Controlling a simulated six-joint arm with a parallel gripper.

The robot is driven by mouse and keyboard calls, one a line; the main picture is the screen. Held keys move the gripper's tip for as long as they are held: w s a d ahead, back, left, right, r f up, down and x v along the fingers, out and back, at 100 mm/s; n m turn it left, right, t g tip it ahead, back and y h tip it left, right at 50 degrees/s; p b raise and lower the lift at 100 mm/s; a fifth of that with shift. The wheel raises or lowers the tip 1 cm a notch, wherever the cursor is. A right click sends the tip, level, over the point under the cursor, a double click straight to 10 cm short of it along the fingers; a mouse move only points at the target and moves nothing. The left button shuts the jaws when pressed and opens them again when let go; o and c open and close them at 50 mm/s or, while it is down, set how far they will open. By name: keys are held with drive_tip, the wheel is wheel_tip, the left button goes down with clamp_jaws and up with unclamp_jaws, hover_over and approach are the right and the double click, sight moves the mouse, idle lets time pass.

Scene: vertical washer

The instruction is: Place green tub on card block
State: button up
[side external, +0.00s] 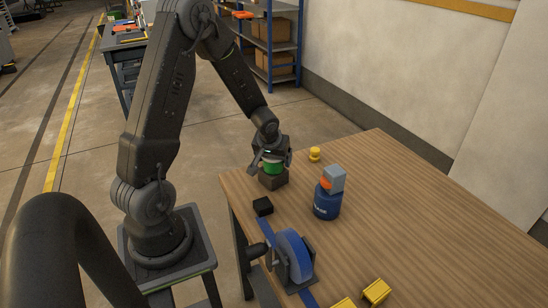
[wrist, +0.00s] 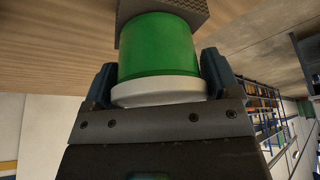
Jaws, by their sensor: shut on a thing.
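The green tub (side external: 272,168) is a short green cylinder; the wrist view shows its green wall (wrist: 158,45) and white end (wrist: 158,92). My gripper (side external: 271,160) is shut on it, with one finger on each side (wrist: 158,80). The tub is upright directly over the card block (side external: 273,181), a dark grey block near the table's far left edge. Part of the block's ridged grey face (wrist: 185,8) shows right at the tub's far end in the wrist view. The tub seems to touch the block, but a small gap cannot be ruled out.
A blue tub (side external: 326,203) with an orange piece and a grey block (side external: 335,178) on top stands to the right. A small yellow item (side external: 314,154) is behind. A black block (side external: 263,206), a blue-wheeled device (side external: 294,254) and yellow parts (side external: 376,291) are nearer. The table's right is clear.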

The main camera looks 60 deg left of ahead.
drive_tip(key=shift+f, duration=0.15)
drive_tip(key=o, duration=0.8)
drive_tip(key=v, duration=1.2)
drive_tip(key=s+d+r+m+h, duration=0.1)
drive_tip(key=s+d+r+m, duration=0.2)
drive_tip(key=d, duration=0.4)
drive_tip(key=s+d+r+m+t+h, duration=0.1)
drive_tip(key=s+d+r+m, duration=0.2)
drive_tip(key=s+d+r, duration=0.2)
drive_tip(key=s+d+r+m+t+h, duration=0.1)
drive_tip(key=s+d+r+m, duration=0.2)
drive_tip(key=d, duration=0.5)
drive_tip(key=shift+s+d+r, duration=0.3)
drive_tip(key=shift+s+r, duration=0.15)
drive_tip(key=shift+r, duration=0.1)
